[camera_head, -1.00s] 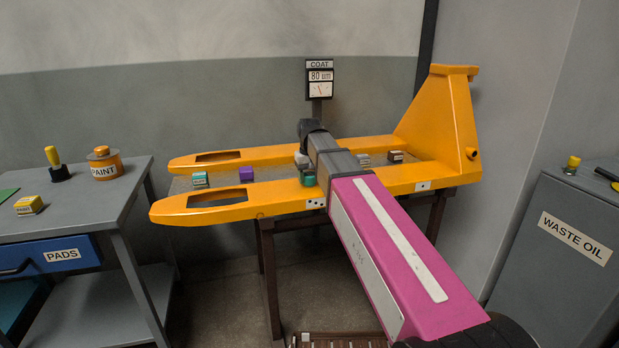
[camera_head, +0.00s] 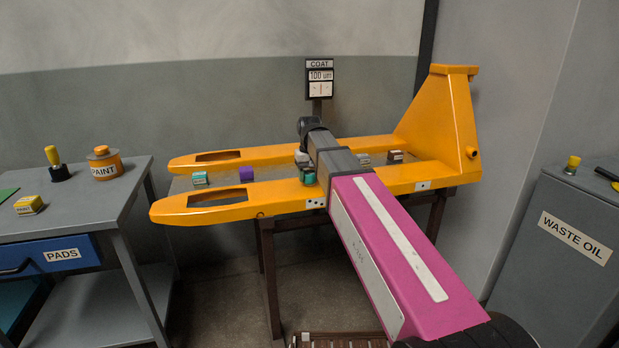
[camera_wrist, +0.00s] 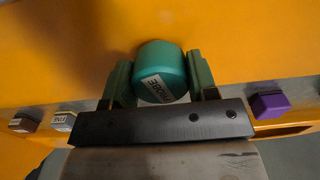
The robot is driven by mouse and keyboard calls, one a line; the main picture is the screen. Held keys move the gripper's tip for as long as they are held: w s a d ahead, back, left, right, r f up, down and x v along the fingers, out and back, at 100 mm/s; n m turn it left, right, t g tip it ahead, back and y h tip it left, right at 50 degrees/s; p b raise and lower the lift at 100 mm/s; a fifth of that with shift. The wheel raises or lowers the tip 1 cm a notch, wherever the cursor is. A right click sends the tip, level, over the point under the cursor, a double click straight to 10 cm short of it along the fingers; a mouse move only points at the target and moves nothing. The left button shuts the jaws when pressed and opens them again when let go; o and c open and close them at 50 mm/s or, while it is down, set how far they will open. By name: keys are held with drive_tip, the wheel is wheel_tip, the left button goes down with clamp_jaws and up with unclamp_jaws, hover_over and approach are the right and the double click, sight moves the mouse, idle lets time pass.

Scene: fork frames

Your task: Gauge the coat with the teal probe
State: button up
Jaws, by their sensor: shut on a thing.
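The teal probe (camera_wrist: 165,62), a short round piece labelled PROBE, sits between the two green fingers of my gripper (camera_wrist: 160,76) in the wrist view. My gripper is shut on it. Its far end faces the orange fork (camera_wrist: 70,50); exact contact is hidden. In the head view my gripper (camera_head: 308,175) is at the near orange fork (camera_head: 260,207), with the probe largely hidden by my arm. The COAT gauge (camera_head: 320,77) stands behind the forks and reads 100 um.
A teal block (camera_head: 200,179), a purple block (camera_head: 246,174), a grey block (camera_head: 364,158) and a brown block (camera_head: 395,156) stand between the forks. A bench (camera_head: 100,205) with a PAINT can (camera_head: 104,163) is left. A WASTE OIL cabinet (camera_head: 560,275) is right.

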drive_tip(key=shift+r, duration=3.2)
